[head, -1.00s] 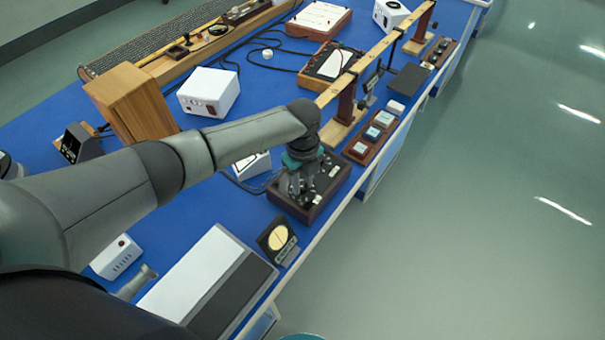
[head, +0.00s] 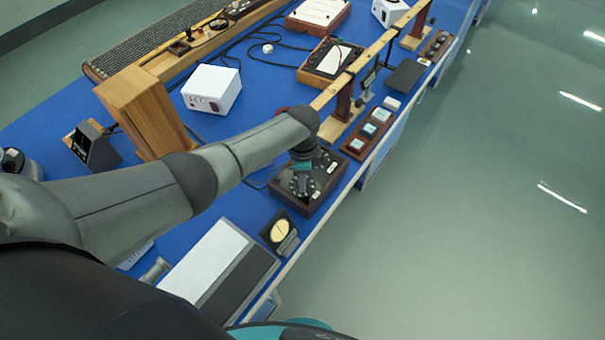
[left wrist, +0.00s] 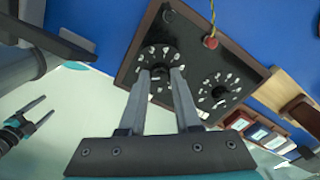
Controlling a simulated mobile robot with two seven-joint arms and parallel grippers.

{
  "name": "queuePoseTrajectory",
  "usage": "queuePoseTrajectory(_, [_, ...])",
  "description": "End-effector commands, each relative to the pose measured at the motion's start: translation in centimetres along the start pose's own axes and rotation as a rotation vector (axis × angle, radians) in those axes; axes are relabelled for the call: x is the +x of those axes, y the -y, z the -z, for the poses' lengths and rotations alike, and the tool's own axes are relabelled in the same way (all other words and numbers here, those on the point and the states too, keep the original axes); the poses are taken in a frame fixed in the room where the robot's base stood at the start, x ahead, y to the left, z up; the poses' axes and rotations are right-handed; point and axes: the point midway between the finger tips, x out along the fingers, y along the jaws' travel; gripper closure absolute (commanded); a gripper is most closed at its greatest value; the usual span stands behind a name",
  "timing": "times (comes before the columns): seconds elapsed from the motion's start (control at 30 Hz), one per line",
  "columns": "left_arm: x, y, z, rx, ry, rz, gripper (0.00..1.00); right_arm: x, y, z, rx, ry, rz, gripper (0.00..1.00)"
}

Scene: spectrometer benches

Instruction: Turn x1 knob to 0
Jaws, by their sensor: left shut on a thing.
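The dark wooden box with knobs (head: 328,182) stands near the bench's front edge. In the left wrist view its black panel (left wrist: 190,38) carries two round dials with white marks. My left gripper (head: 301,186) is over this box, pointing down. In the left wrist view its fingers (left wrist: 160,72) are shut on the knob at the centre of one dial (left wrist: 158,50); the fingers hide most of that knob. The other dial (left wrist: 219,91) is uncovered beside it. The dial figures are too small to read. My right gripper (left wrist: 45,110) shows at the left of the left wrist view, its fingers apart and empty.
A red terminal (left wrist: 211,42) stands on the panel near the dials. A small stand with a yellow disc (head: 280,231) is close to the box. A tray of small blocks (head: 368,134) and a wooden beam (head: 365,62) lie beyond. Open floor lies right of the bench.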

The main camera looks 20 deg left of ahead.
Motion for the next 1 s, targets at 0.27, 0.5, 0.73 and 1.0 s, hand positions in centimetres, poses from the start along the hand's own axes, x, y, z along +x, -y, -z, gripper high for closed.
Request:
queuePoseTrajectory(0.27, [-0.2,0.1,-0.1,-0.23,0.003,0.001,1.0,-1.1,0.0,0.1,0.0,0.0,0.0,0.21])
queuePoseTrajectory(0.5, [-0.1,0.1,-0.2,-0.361,0.004,0.001,1.0,-1.6,0.0,0.2,0.0,0.0,0.0,0.21])
queuePoseTrajectory(0.73, [-0.1,0.1,-0.2,-0.423,0.004,0.003,1.0,-1.7,0.0,0.2,0.0,0.0,0.0,0.21])
queuePoseTrajectory(1.0, [-0.1,0.2,-0.2,-0.439,0.004,0.002,1.0,-1.8,0.0,0.2,0.0,0.0,0.0,0.21])
